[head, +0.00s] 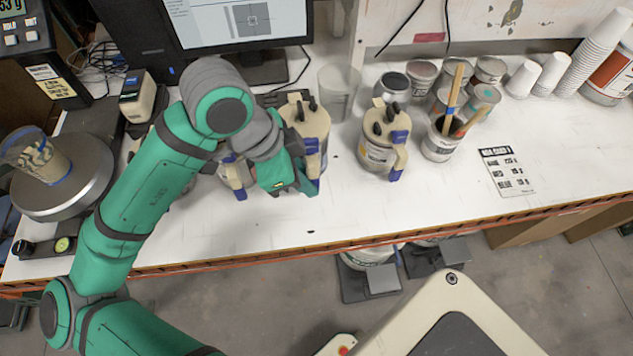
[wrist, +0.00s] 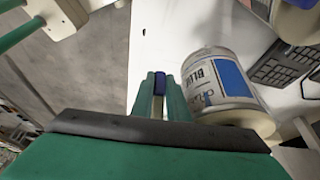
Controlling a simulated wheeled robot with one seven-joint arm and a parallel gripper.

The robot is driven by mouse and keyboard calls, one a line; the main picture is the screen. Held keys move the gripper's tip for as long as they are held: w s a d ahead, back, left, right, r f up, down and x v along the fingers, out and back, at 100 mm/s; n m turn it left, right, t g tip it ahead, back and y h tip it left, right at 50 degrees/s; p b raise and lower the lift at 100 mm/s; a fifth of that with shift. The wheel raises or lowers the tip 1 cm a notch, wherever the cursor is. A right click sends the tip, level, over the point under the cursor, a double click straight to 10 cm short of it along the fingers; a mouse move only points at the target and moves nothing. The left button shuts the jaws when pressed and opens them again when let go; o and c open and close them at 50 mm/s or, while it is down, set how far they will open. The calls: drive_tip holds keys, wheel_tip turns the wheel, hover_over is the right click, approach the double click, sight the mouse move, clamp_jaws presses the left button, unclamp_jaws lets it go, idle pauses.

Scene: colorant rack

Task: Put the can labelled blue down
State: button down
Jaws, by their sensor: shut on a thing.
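The can labelled blue (wrist: 215,82) shows in the wrist view, with "BLUE" and a blue patch on its white label. In the head view, this can (head: 312,122) has a cream top with dark knobs and a blue-taped handle, and my arm partly covers it. My gripper (wrist: 160,85) is shut on its handle, whose blue end shows between the fingers. In the head view my gripper (head: 300,178) is at the can's near side. The can's base is hidden there, so I cannot tell whether it touches the table.
A similar can (head: 377,150) stands to the right, and another (head: 235,172) is partly hidden left of my gripper. A clear container (head: 338,92) stands behind. A can of stir sticks (head: 440,142) and a printed sheet (head: 508,170) are further right. The white table (head: 345,205) is bare in front.

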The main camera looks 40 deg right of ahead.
drive_tip(key=shift+w+d+f, duration=0.25)
drive_tip(key=shift+d+f, duration=0.35)
drive_tip(key=shift+f, duration=0.7)
drive_tip(key=shift+w+d+f, duration=0.2)
drive_tip(key=shift+d+f, duration=0.4)
drive_tip(key=shift+f, duration=0.65)
drive_tip(key=shift+w+d+f, duration=0.25)
drive_tip(key=shift+d+f, duration=0.35)
drive_tip(key=shift+f, duration=0.7)
drive_tip(key=shift+s+f, duration=0.15)
drive_tip(key=c, duration=1.7)
unclamp_jaws()
drive_tip(key=v, duration=1.2)
